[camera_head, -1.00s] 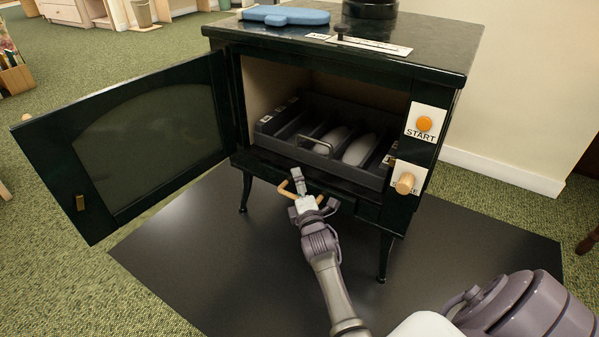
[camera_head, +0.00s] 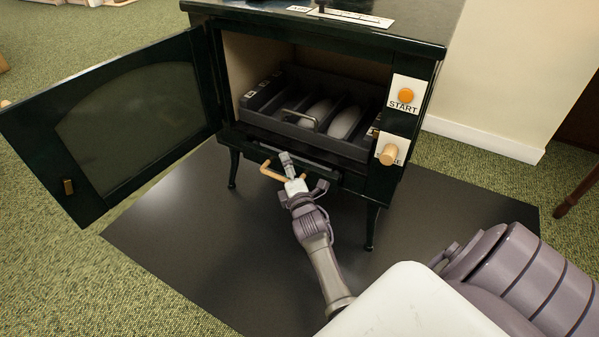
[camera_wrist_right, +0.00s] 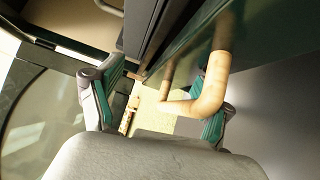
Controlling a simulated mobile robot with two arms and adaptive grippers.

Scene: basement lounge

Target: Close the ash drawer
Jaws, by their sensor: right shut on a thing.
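The ash drawer (camera_head: 325,172) is a low dark front under the stove's firebox, with a bent wooden handle (camera_head: 268,172). How far it stands out is hard to tell in the dark. My right gripper (camera_head: 287,166) is at this handle and shut on it. In the right wrist view the wooden handle (camera_wrist_right: 212,85) passes between the two teal-padded fingers of the right gripper (camera_wrist_right: 160,108). My left gripper is out of view.
The stove's glass door (camera_head: 125,125) stands wide open to the left. A dark tray (camera_head: 345,138) with a metal handle sits in the firebox. A START button (camera_head: 406,95) and a wooden knob (camera_head: 389,154) are at right. A dark floor mat (camera_head: 190,235) lies underneath.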

